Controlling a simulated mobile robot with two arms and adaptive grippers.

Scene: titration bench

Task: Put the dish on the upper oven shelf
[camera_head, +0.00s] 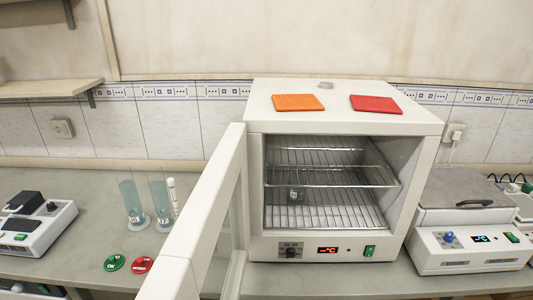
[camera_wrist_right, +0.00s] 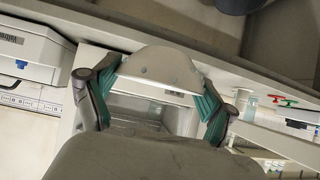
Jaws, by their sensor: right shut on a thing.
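In the right wrist view my right gripper (camera_wrist_right: 157,77) is shut on a pale grey, rounded piece that spans between its two green-padded fingers; I take it as the dish (camera_wrist_right: 160,64). Its inside and contents do not show. The oven (camera_head: 336,204) stands on the bench in the head view with its door (camera_head: 205,215) swung open to the left. The upper wire shelf (camera_head: 330,176) looks bare. The oven also shows behind my right gripper in the wrist view. My left gripper is in neither view.
A small glass vessel (camera_head: 296,189) stands inside the oven, on the lower rack. Orange (camera_head: 298,102) and red (camera_head: 376,104) pads lie on top. Glass cylinders (camera_head: 133,205) stand left of the door. A hotplate device (camera_head: 468,240) stands close on the right.

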